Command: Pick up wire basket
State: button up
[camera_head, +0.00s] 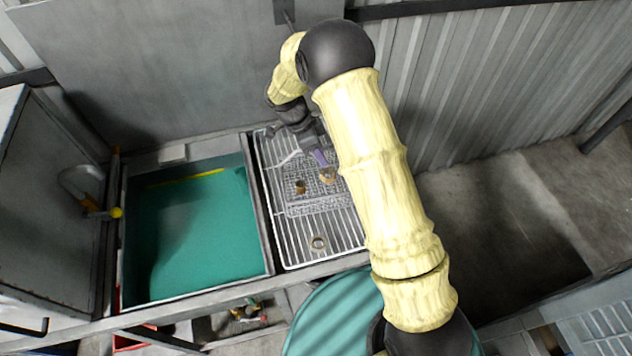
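A grey wire-mesh basket (300,209) lies on a white wire rack (285,246) right of the teal basin. It holds small parts, among them a brass-coloured piece (300,187) and a tan piece (327,175). My arm hides part of its right side. My dark gripper (288,134) is over the far end of the rack, near the basket's far edge. It is small and dark here, so I cannot tell its opening or whether it touches the basket.
A teal basin (200,235) with a yellow strip fills the left side. A small ring (318,243) lies on the near rack. A grey panel (150,75) stands behind. A teal drum (335,315) is below the front rail. Corrugated wall (480,90) and open floor lie to the right.

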jog(key=shift+f, duration=0.2)
dwell(0.5)
grip_shut()
jog(key=shift+w, duration=0.15)
dwell(0.3)
jog(key=shift+s+a, duration=0.1)
jog(key=shift+s, duration=0.1)
dwell(0.3)
jog(key=shift+r, duration=0.1)
